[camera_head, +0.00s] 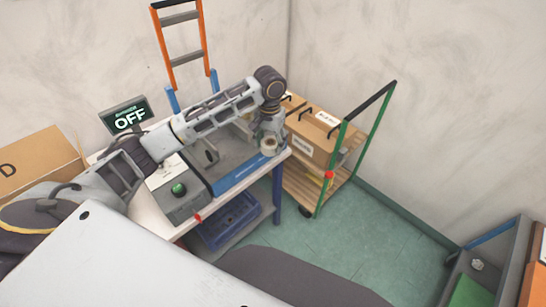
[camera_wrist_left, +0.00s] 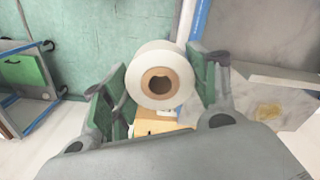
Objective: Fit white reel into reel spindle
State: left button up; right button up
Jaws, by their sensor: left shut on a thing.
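The white reel (camera_wrist_left: 158,54) is a thick white roll with a brown hollow core. In the left wrist view it sits between the green pads of my left gripper (camera_wrist_left: 162,82), which is shut on it. In the head view the reel (camera_head: 268,147) shows small below the left wrist, near the right end of the work table. My left gripper (camera_head: 270,136) points down there and is partly hidden by its own arm. I cannot clearly pick out the reel spindle in either view. My right gripper is not in view.
The white table (camera_head: 152,215) carries a grey control box (camera_head: 184,203) with a green button. A screen reading OFF (camera_head: 126,117) stands behind. A blue crate (camera_head: 229,220) is below. A green-railed trolley (camera_head: 324,180) with boxes stands close on the right. Open floor lies beyond.

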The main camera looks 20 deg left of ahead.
pick_arm(q)
jog(key=w+a+r+p, duration=0.3)
jog(key=a+r+p, duration=0.1)
jog(key=a+r, duration=0.55)
jog(key=s+f+m, duration=0.1)
jog(key=m, duration=0.1)
jog(key=s+f+m, duration=0.1)
jog(key=m, duration=0.2)
jog(key=s+f+m, duration=0.1)
jog(key=f+m, duration=0.1)
jog(key=m, duration=0.1)
jog(key=shift+s+d, duration=0.25)
jog(key=shift+s, duration=0.1)
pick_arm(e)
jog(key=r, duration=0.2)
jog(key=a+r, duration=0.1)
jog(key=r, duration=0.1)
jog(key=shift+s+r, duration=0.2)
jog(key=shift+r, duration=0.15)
pick_arm(q)
jog(key=shift+m, duration=0.3)
jog(key=shift+m, duration=0.3)
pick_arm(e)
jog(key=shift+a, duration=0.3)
pick_arm(q)
jog(key=shift+w+r, duration=0.1)
jog(key=shift+r, duration=0.05)
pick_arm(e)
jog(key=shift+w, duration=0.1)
